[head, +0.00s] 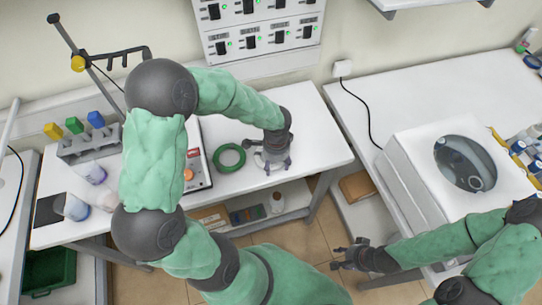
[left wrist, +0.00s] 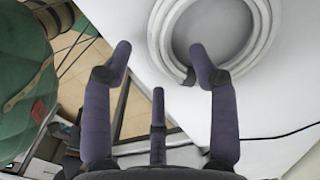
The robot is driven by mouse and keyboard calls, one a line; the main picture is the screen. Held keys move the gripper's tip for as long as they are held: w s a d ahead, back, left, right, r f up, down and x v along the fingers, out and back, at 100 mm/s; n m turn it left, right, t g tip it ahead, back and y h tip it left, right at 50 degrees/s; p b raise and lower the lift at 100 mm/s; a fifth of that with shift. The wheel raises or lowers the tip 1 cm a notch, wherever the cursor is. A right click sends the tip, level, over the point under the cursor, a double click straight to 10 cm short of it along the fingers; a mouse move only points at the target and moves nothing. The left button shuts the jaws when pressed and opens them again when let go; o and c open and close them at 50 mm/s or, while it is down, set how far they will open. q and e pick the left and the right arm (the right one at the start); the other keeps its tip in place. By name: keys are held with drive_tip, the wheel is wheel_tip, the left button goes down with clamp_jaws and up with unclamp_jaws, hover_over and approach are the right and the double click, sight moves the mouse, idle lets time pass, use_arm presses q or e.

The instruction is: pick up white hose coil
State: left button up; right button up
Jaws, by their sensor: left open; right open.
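The white hose coil (left wrist: 160,40) lies on the white tabletop at the upper right of the left wrist view. My left gripper (left wrist: 160,58) is open, with its fingers spread at the coil's near left edge. One fingertip overlaps the coil's inner edge and another is outside the coil; I cannot tell whether they touch it. In the head view my left gripper (head: 274,162) points down over the table and hides most of the white coil. My right gripper (head: 347,258) is open and empty, low in front of the gap between the tables.
A green hose coil (head: 216,165) lies just left of my left gripper. A white machine (head: 415,180) stands on the right table. The tabletop right of my left gripper is clear.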

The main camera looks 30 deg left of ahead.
use_arm(q)
drive_tip(key=shift+f, duration=0.65)
drive_tip(key=shift+c, duration=0.3)
clamp_jaws()
drive_tip(key=shift+r, duration=0.15)
